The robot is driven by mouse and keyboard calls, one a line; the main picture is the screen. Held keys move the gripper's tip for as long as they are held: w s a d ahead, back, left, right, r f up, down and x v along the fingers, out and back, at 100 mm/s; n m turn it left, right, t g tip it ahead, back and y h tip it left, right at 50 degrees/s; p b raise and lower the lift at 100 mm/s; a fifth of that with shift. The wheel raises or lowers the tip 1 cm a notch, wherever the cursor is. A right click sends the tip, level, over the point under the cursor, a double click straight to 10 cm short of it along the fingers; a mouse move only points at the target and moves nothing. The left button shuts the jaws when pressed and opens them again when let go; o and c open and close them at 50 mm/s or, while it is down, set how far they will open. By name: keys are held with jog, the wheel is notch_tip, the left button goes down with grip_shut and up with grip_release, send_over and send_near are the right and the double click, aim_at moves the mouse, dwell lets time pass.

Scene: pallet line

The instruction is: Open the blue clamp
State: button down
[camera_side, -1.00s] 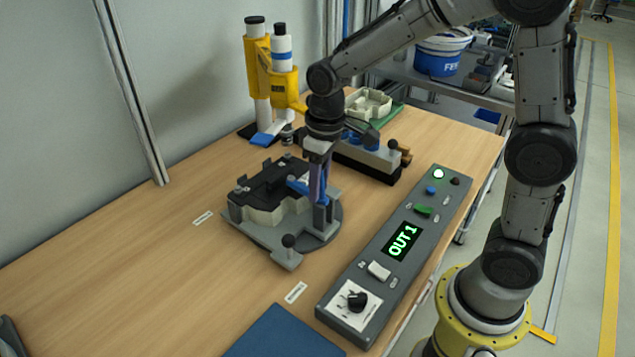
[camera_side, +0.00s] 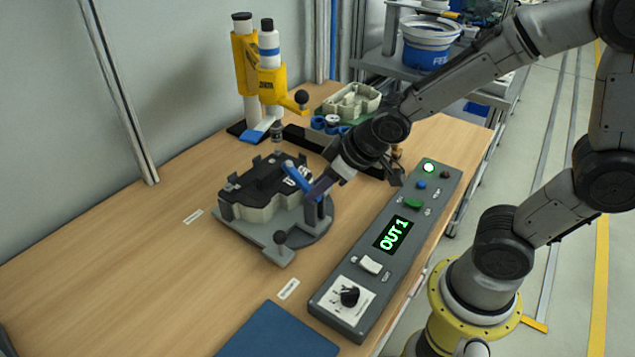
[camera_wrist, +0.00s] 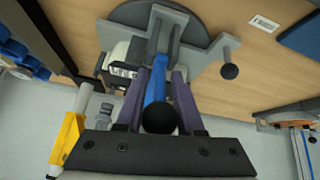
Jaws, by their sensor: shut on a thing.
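The fingers are shut on the lever. A dark plate on a pale workpiece (camera_side: 257,210) lies in the fixture. The clamp's pivot is partly hidden by my gripper.
A grey control box (camera_side: 388,245) with a green "OUT 1" display stands right of the fixture. A black-knobbed post (camera_side: 280,240) rises at its front. A yellow press (camera_side: 270,85) stands behind. Bare table lies to the left.

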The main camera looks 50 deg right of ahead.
jog(key=shift+s+f+t, duration=0.1)
jog(key=shift+s+t, duration=0.3)
jog(key=shift+t, duration=0.7)
jog(key=c, duration=0.5)
grip_release()
jog(key=v, duration=1.3)
jog(key=shift+s+r, duration=0.25)
jog(key=shift+s, duration=0.05)
